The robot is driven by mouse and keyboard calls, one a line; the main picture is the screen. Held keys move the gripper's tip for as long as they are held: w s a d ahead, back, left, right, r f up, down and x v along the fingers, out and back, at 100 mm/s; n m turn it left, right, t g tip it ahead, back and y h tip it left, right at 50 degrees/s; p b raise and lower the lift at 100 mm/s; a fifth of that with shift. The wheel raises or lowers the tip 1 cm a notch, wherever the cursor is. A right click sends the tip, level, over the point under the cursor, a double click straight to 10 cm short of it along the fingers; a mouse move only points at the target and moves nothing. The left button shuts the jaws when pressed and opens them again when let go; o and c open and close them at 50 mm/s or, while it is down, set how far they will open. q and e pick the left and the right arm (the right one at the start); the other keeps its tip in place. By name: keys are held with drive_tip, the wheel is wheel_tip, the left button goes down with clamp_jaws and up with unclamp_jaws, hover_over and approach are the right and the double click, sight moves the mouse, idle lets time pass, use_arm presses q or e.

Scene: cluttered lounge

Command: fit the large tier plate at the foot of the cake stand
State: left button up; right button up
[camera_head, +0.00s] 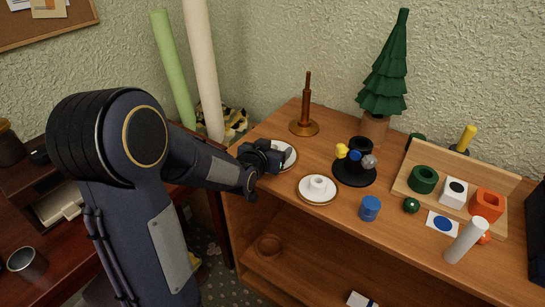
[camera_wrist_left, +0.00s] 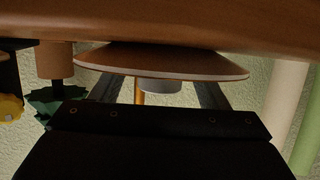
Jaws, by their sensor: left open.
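The cake stand (camera_head: 304,127), a dark wooden post on a round base, stands upright with no plate on it at the back left of the cabinet top. A white tier plate (camera_head: 289,154) lies in front of it, partly hidden by my left gripper (camera_head: 273,158). In the left wrist view, which is upside down, this plate (camera_wrist_left: 105,60) shows edge-on with its grey hub (camera_wrist_left: 160,85) between the open fingers; contact cannot be told. A second white plate with a raised hub (camera_head: 317,197) lies to the right. Which plate is larger is hard to tell.
A black stand with colored knobs (camera_head: 355,174), a blue jar (camera_head: 370,208) and a toy tree (camera_head: 384,80) are to the right. Further right are a wooden tray (camera_head: 405,181) with blocks and a white cylinder (camera_head: 466,241). Two tall rolls (camera_head: 203,70) lean behind my arm.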

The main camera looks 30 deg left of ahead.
use_arm(q)
drive_tip(key=shift+c, duration=0.5)
drive_tip(key=c, duration=0.9)
drive_tip(key=shift+c, duration=1)
drive_tip(key=shift+r, duration=0.15)
